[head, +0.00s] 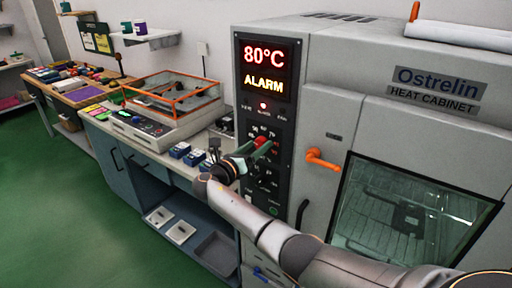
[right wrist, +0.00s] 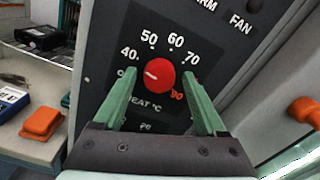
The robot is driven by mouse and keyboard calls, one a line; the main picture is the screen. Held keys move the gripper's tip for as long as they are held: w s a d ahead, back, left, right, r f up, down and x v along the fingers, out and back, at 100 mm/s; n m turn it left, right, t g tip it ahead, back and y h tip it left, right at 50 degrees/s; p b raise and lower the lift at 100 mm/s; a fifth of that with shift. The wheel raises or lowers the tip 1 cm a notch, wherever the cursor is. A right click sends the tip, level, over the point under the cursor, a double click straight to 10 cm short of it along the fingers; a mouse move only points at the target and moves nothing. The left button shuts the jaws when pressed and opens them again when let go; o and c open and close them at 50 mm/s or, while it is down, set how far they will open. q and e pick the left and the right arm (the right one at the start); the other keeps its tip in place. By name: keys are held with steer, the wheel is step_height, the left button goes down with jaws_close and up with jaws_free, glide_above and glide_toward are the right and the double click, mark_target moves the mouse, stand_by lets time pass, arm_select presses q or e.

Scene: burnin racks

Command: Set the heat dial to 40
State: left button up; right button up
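In the head view the right gripper (head: 256,147) is at the panel. My left gripper is not in view.
The cabinet display (head: 265,68) reads 80°C and ALARM, with a red lamp (head: 263,105) lit below. An orange door handle (head: 322,160) sticks out right of the panel. A bench (head: 190,165) with small boxes and an orange-framed case (head: 172,95) stands left.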

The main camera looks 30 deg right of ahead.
steer(key=shift+o, duration=0.2)
steer(key=shift+s+a, duration=0.15)
steer(key=shift+a, duration=0.4)
steer(key=b+v, duration=0.1)
steer(key=v, duration=1)
steer(key=shift+s+a, duration=0.15)
steer(key=shift+a, duration=0.05)
steer(key=shift+f, duration=0.1)
